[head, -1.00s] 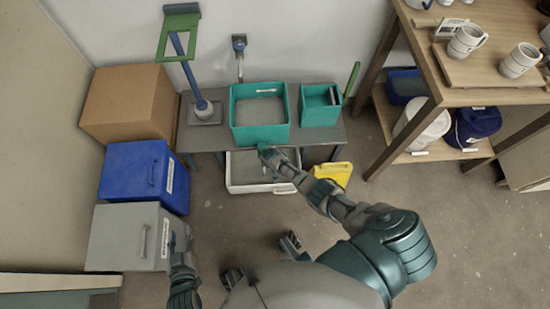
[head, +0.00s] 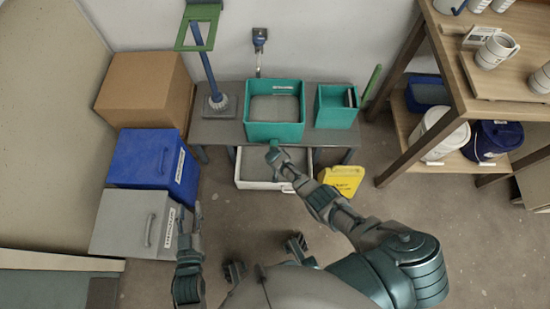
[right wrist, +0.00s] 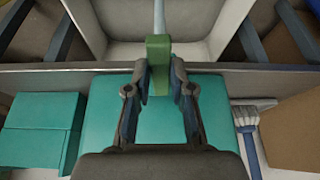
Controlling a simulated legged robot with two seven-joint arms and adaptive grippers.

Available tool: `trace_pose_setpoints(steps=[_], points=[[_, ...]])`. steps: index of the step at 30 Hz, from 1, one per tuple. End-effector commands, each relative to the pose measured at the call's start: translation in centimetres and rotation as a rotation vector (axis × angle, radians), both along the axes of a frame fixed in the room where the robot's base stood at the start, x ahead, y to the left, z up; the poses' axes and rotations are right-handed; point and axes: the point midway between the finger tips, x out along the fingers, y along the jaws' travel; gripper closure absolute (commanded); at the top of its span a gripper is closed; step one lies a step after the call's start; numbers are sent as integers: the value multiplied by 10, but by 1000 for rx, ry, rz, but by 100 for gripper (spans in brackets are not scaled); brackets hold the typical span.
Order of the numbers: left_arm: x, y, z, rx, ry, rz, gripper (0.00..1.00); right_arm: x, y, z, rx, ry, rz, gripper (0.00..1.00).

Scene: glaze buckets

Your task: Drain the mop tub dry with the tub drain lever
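The teal mop tub (head: 248,131) stands on the grey bench, with a grey surface inside (head: 275,108). The tub drain lever (head: 273,146) is a small green piece at the tub's front. In the right wrist view the lever (right wrist: 158,62) stands between my right fingertips, which lie close against both sides. My right gripper (head: 281,160) reaches it from the front and looks shut on it. A pale narrow strip (right wrist: 159,18) shows beyond the lever; I cannot tell if it is water. My left gripper (head: 191,222) is open and empty beside the grey box.
A white tray (head: 265,186) sits below the bench (head: 218,132). A smaller teal bucket (head: 337,106) stands right of the tub, a mop (head: 213,85) left. A yellow sign (head: 342,180) is on the floor. Blue (head: 150,160) and grey (head: 128,215) boxes stand left, shelves (head: 450,105) right.

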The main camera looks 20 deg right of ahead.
Motion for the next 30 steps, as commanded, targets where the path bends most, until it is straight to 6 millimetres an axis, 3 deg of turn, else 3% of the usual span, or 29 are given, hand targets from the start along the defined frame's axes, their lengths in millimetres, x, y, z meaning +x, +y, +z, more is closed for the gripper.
trace_pose_setpoints(steps=[1, 3, 17, 23, 30], points=[[0, 0, -1, -1, 1, 0, 61, -11, 3, -10, 3, 24, -1, 68], [0, 0, -1, -1, 1, 0, 61, -10, 3, -8, 3, 21, -1, 52], [-2, 0, -1, 2, 2, 1, 61, -6, 2, 1, 2, 8, 0, 52], [-2, 0, 0, 1, 1, 0, 61, -12, 5, 18, 3, 4, 0, 52], [-2, 0, 0, 1, 0, 0, 61, -27, 9, 52, 2, 7, 1, 52]])
